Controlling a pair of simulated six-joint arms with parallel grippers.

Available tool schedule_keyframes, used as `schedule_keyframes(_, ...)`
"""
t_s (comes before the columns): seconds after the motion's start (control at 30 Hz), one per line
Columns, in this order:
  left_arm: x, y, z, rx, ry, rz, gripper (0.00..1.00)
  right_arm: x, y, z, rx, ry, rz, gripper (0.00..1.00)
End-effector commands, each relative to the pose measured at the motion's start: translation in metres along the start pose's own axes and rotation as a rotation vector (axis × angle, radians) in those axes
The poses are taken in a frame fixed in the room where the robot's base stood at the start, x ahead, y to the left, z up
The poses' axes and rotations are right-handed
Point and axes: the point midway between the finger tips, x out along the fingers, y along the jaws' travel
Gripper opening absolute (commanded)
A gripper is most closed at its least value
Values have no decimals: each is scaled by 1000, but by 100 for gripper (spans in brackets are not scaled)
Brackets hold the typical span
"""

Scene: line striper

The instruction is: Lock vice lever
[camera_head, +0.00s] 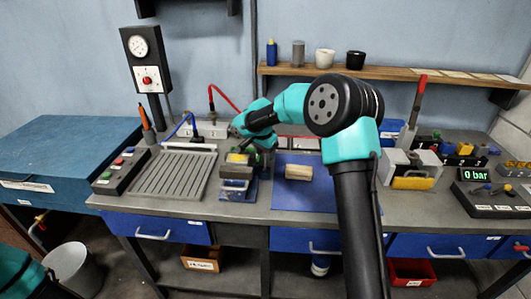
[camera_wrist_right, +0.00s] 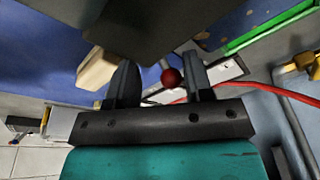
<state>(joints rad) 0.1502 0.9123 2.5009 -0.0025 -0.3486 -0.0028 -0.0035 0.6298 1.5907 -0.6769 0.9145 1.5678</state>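The vice (camera_head: 237,184) is a small dark metal and blue unit on the bench, left of the middle, with a yellow part on top. My right gripper (camera_head: 246,150) is right above it in the head view and partly covers it. In the right wrist view, the red ball knob (camera_wrist_right: 171,77) of a short lever shows between the two fingers of my right gripper (camera_wrist_right: 160,80). The fingers are apart, with gaps on both sides of the knob. Whether either touches it cannot be told. My left gripper is out of view; only a teal piece of my left arm shows at lower left.
A wooden block (camera_head: 298,172) lies on a blue mat (camera_head: 290,199) right of the vice. A ribbed tray (camera_head: 172,174) stands left of it. A red cable (camera_head: 224,97) rises behind. At right is a display reading 0 bar (camera_head: 475,175). A shelf (camera_head: 400,73) runs above.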

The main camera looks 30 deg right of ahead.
Motion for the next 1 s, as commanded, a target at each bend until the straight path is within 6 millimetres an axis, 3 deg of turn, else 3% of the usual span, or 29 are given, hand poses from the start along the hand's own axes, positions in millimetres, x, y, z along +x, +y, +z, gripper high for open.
schedule_keyframes(0.27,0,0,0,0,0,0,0,-1,0,0,0,0,0,47)
schedule_keyframes(0.47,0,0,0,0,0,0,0,-17,-1,0,0,2,-3,47)
schedule_keyframes(1.0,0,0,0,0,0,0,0,-116,0,0,0,1,-3,47)
